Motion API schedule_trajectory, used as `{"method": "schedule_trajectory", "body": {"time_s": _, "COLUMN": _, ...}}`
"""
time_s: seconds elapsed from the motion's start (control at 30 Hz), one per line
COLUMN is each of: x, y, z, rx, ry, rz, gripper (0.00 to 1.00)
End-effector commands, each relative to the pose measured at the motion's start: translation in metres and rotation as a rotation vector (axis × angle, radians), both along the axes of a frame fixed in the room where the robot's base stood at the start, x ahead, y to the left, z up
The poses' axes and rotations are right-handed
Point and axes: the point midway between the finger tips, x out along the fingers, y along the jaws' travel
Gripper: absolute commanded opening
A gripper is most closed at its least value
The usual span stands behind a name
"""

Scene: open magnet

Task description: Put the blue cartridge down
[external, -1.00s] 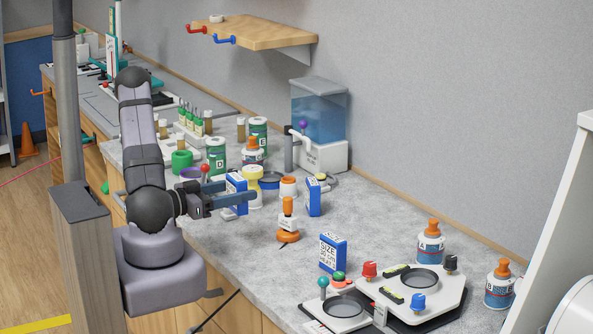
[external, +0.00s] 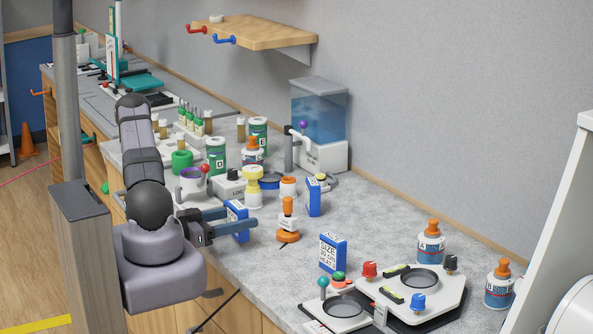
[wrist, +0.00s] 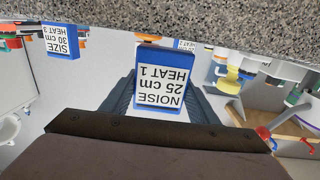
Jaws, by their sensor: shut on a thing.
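My gripper (external: 238,222) is shut on a blue cartridge (external: 235,213) near the front edge of the grey counter (external: 385,215). The cartridge looks roughly upright and close to the counter surface; I cannot tell if it touches. In the wrist view the cartridge (wrist: 160,85) sits between both fingers, its white label reading NOISE, 25 cm, HEAT 1 upside down. The fingers cover part of it in the external view. A second blue cartridge (external: 333,253), labelled SIZE, stands to the right, and a third (external: 314,197) stands further back.
An orange-handled tool (external: 288,222) stands just right of my gripper. A white panel with knobs (external: 445,290) lies at front right. The right middle counter is clear.

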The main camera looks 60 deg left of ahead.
Motion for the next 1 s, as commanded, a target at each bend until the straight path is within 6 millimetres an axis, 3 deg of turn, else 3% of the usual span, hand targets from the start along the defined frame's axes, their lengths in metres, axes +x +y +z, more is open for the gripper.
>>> {"method": "schedule_trajectory", "body": {"time_s": 0.2, "x": 0.0, "y": 0.0, "z": -0.011, "rx": 0.001, "ry": -0.001, "rz": 0.0, "gripper": 0.31}}
{"method": "schedule_trajectory", "body": {"time_s": 0.7, "x": 0.0, "y": 0.0, "z": -0.019, "rx": 0.001, "ry": -0.001, "rz": 0.0, "gripper": 0.31}}
{"method": "schedule_trajectory", "body": {"time_s": 0.73, "x": 0.0, "y": 0.0, "z": -0.018, "rx": 0.001, "ry": -0.001, "rz": 0.0, "gripper": 0.59}}
{"method": "schedule_trajectory", "body": {"time_s": 0.8, "x": 0.0, "y": 0.0, "z": -0.017, "rx": 0.001, "ry": -0.001, "rz": 0.0, "gripper": 0.73}}
{"method": "schedule_trajectory", "body": {"time_s": 1.0, "x": 0.0, "y": 0.0, "z": -0.017, "rx": 0.001, "ry": -0.001, "rz": 0.0, "gripper": 0.73}}
